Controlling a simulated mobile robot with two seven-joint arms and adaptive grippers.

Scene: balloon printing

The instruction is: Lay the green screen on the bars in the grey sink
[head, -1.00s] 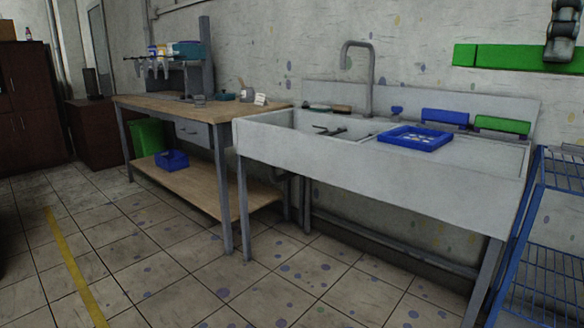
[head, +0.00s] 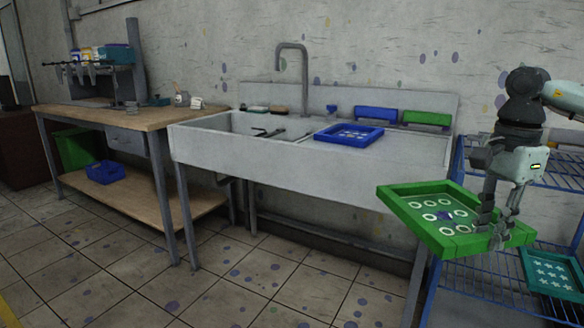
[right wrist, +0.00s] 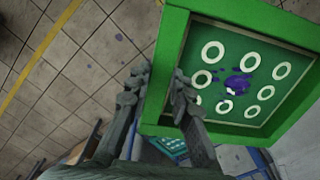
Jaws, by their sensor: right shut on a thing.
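The green screen (head: 425,205), a framed panel with white rings and a dark blue blotch, is held tilted in the air at the right of the head view. My right gripper (head: 495,228) is shut on its frame edge. In the right wrist view, the fingers (right wrist: 155,100) pinch the left edge of the green screen (right wrist: 245,130). The grey sink (head: 290,160) stands against the wall, left of the screen and apart from it. Dark bars (head: 268,132) show in its basin, partly hidden by the front wall. My left gripper is not in view.
A blue screen (head: 349,134) lies on the sink's right part. Blue and green blocks (head: 426,118) stand along its back, with a tall faucet (head: 305,75) behind the basin.

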